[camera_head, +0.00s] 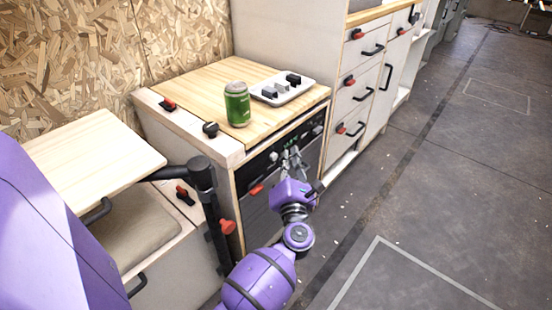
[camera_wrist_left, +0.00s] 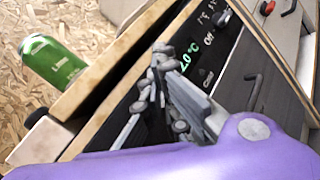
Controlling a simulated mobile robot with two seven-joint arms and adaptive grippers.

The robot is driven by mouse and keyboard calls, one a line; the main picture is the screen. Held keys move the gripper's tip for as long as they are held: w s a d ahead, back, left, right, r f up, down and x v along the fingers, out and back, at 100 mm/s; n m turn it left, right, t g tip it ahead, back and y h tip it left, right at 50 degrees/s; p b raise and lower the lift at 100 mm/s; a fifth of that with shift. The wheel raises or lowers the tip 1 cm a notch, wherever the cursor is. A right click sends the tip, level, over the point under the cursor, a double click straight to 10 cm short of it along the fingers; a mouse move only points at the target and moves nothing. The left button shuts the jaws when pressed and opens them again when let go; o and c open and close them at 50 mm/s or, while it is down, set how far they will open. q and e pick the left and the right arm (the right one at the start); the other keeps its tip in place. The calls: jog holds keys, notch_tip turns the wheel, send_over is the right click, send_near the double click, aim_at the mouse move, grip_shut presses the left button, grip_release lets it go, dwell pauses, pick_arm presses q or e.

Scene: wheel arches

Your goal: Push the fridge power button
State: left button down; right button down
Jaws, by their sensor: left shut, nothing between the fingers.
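The fridge (camera_head: 258,215) is built in under a wooden counter. Its black control panel (camera_head: 249,175) runs along the top of its front. In the left wrist view, the panel (camera_wrist_left: 222,62) shows a green temperature readout (camera_wrist_left: 188,57), an "Off" label, small white markings and a grey knob (camera_wrist_left: 221,18). I cannot clearly pick out the power button; it may be hidden behind the fingers. My left gripper (camera_head: 290,152) is shut and empty, with its fingertips in front of the panel beside the readout. In the left wrist view, the fingertips (camera_wrist_left: 160,58) overlap the panel; I cannot tell whether they touch it. My right gripper is not in view.
A green can (camera_head: 237,105) and a white tray (camera_head: 283,88) with dark and grey items stand on the counter. A folding table (camera_head: 90,155) on a black post is at the left. Drawers (camera_head: 358,85) stand beyond the fridge. The grey floor at the right is clear.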

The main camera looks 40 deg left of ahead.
pick_arm(q)
jog(key=shift+a, duration=0.15)
jog(key=shift+a, duration=0.3)
jog(key=shift+a, duration=0.35)
dwell(0.8)
jog(key=shift+d, duration=0.8)
jog(key=d, duration=0.6)
dwell(0.3)
jog(key=shift+s, duration=0.1)
dwell(0.9)
